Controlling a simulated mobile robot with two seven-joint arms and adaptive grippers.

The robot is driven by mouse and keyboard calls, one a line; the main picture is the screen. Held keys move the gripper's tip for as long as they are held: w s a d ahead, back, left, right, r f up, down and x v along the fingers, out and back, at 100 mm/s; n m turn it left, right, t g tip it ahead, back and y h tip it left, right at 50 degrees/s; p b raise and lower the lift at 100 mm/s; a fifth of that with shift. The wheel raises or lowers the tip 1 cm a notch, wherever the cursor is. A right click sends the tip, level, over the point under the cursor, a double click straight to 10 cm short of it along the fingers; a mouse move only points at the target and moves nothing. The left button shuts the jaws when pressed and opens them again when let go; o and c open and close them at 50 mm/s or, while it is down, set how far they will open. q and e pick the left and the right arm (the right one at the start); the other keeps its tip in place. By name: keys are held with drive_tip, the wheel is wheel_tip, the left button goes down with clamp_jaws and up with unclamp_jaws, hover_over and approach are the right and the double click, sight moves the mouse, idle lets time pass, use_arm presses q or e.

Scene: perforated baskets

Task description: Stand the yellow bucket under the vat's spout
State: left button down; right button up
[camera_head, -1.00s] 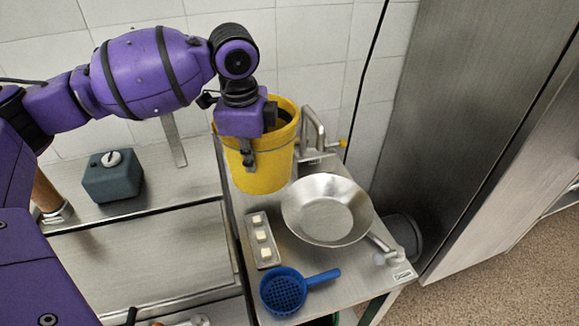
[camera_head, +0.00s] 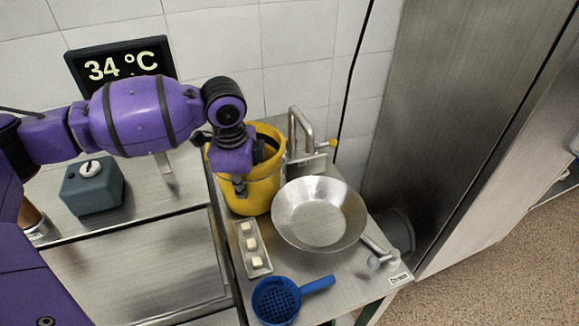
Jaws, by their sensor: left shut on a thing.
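The yellow bucket (camera_head: 264,192) is upright over the back left of the steel side table, beside a bent metal pipe with a yellow tip (camera_head: 300,128). My left gripper (camera_head: 240,187) is shut on the bucket's near left rim. My purple wrist hides part of the bucket's mouth, and its inside looks dark. I cannot tell whether the bucket's base touches the table. A steel basin-like surface (camera_head: 140,272) lies at the left; I cannot tell whether it belongs to the vat, and I see no clear spout. My right gripper is not in view.
A steel pan (camera_head: 320,213), a small tray with pale cubes (camera_head: 254,262) and a blue strainer (camera_head: 277,301) crowd the table (camera_head: 350,283) before the bucket. A dark grey box with a knob (camera_head: 92,190) and a 34 °C display (camera_head: 120,62) are left. A steel cabinet (camera_head: 440,120) stands right.

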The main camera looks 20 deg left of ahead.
use_arm(q)
drive_tip(key=c, duration=1.8)
unclamp_jaws()
drive_tip(key=shift+f, duration=0.3)
